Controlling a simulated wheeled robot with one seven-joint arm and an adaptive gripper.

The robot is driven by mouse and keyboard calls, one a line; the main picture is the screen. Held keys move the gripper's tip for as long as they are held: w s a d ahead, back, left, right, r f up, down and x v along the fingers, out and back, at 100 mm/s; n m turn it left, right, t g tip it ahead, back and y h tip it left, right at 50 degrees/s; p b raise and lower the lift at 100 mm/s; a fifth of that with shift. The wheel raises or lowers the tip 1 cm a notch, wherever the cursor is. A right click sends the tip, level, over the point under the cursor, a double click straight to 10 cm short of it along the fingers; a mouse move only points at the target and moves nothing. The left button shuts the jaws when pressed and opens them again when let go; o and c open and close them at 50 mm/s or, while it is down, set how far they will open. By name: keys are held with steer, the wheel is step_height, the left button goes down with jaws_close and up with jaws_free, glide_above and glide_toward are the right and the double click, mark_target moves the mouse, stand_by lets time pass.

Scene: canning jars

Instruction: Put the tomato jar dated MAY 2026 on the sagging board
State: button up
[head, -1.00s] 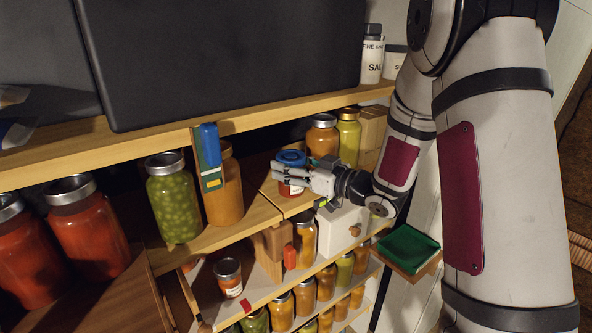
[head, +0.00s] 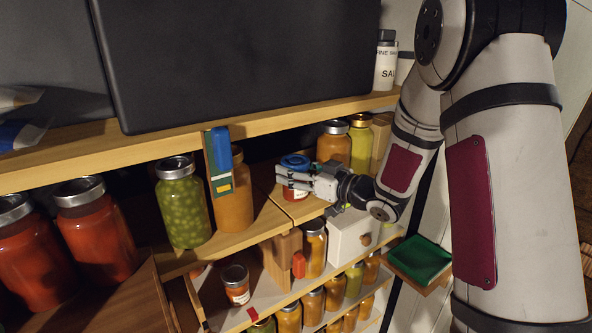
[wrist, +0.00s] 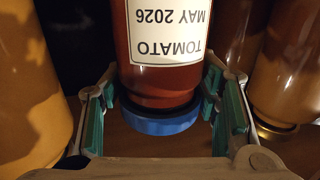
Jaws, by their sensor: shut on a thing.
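The tomato jar (wrist: 160,85) has red contents, a blue lid and a white label reading TOMATO MAY 2026, upside down in the wrist view. In the head view the jar (head: 294,192) is at the middle shelf board (head: 240,240), near a seam. My gripper (head: 297,180) is shut on it, with a finger on each side near the lid in the wrist view (wrist: 160,108). I cannot tell whether the jar's base touches the board. A tilted board (head: 130,285) shows at lower left; I cannot tell which board sags.
Orange (head: 333,143) and yellow-green (head: 361,145) jars stand behind my gripper. A white drawer box (head: 350,235) and a small red jar (head: 236,285) are below.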

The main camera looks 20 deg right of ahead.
steer(key=shift+f, duration=0.25)
stand_by(0.3)
steer(key=o, duration=1.6)
steer(key=shift+f, duration=0.1)
steer(key=v, duration=1.2)
